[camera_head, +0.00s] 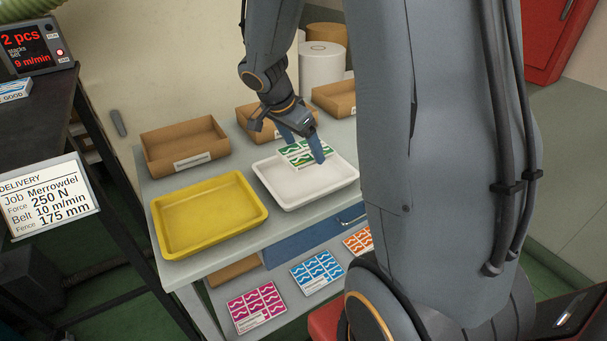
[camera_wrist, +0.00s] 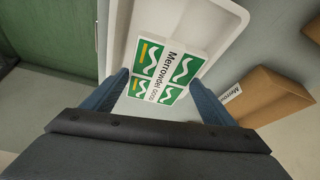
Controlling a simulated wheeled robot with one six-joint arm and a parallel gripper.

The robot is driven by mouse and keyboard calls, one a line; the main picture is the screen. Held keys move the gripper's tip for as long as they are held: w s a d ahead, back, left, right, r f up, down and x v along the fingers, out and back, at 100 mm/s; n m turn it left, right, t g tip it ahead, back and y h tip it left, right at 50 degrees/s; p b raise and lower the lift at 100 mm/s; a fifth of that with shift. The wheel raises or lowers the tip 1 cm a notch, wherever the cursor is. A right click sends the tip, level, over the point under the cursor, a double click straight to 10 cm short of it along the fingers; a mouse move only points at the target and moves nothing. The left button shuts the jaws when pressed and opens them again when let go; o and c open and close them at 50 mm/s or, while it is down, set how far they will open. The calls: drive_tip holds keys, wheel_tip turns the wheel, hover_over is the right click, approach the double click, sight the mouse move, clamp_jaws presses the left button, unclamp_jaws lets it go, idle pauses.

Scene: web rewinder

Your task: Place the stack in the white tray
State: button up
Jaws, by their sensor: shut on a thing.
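The stack (camera_head: 305,153) is a small block with green and white wave labels, and its top reads "Merrowdel" in the wrist view (camera_wrist: 165,72). My gripper (camera_head: 303,150) is shut on the stack, with one blue finger on each side of it. It holds the stack over the white tray (camera_head: 288,196), which lies on the grey table. In the wrist view the white tray (camera_wrist: 240,12) shows beneath and around the stack. I cannot tell whether the stack touches the tray's floor.
A yellow tray (camera_head: 207,250) stands left of the white one. Brown cardboard boxes (camera_head: 186,162) line the table's back, with rolls (camera_head: 320,66) behind. Pink (camera_head: 257,308), blue (camera_head: 317,272) and orange label sheets lie on the lower shelf. A delivery sign (camera_head: 50,196) and a display (camera_head: 37,46) stand at left.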

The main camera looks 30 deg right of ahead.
drive_tip(key=shift+f+p, duration=0.45)
drive_tip(key=shift+f, duration=3.3)
drive_tip(key=shift+f, duration=0.15)
drive_tip(key=o, duration=1.5)
drive_tip(key=shift+c, duration=0.2)
drive_tip(key=shift+r, duration=0.2)
